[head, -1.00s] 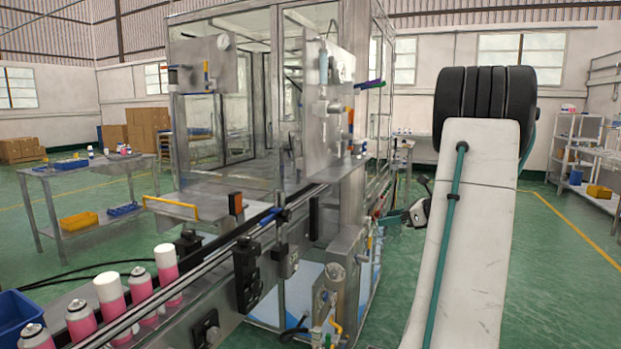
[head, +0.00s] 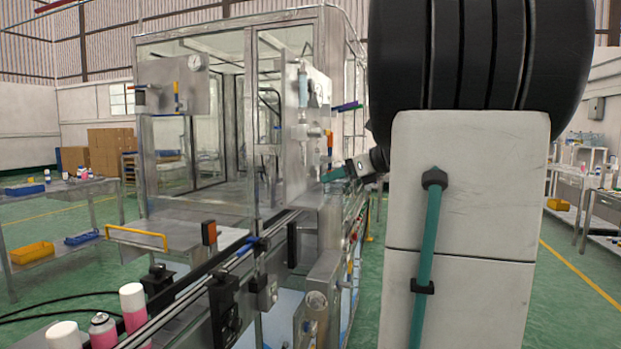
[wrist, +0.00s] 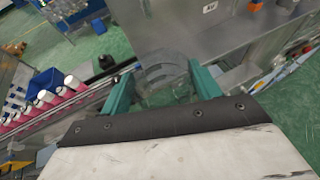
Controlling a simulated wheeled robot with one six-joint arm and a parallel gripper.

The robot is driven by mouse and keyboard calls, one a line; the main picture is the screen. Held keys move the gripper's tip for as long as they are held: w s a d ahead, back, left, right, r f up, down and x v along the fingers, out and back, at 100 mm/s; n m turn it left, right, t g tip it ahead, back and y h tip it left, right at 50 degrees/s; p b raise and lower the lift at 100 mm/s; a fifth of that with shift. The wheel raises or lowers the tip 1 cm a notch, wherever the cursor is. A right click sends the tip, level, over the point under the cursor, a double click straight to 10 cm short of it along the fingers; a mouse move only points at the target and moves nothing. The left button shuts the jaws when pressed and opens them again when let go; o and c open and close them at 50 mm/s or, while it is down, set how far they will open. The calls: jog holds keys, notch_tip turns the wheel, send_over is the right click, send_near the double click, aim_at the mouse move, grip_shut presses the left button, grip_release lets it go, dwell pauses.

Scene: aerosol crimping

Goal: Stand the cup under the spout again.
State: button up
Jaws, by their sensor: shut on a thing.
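My gripper (wrist: 161,88) has teal fingers on both sides of a clear, see-through cup (wrist: 165,72) and is shut on it. In the wrist view the grey machine surface shows beyond the cup, and the green floor shows through it. In the head view my gripper (head: 338,173) shows only partly at the machine's right side, behind my large white arm link. The cup cannot be made out there. I cannot clearly pick out the spout in either view.
The glass-walled machine (head: 222,130) stands left of my arm. Its conveyor carries pink cans with white caps (head: 133,308), also in the wrist view (wrist: 45,98). A side table (head: 60,190) with a yellow bin (head: 32,254) stands at left. Green floor is open at right.

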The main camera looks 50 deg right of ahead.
jog(key=w, duration=0.9)
jog(key=shift+w+a, duration=0.4)
jog(key=shift+f, duration=0.3)
jog(key=shift+f, duration=0.15)
jog(key=o, duration=0.9)
jog(key=shift+c, duration=0.2)
jog(key=shift+s+d+r, duration=0.1)
jog(key=shift+r, duration=0.1)
jog(key=v, duration=1.1)
jog(key=shift+s+r, duration=0.15)
jog(key=shift+s, duration=0.25)
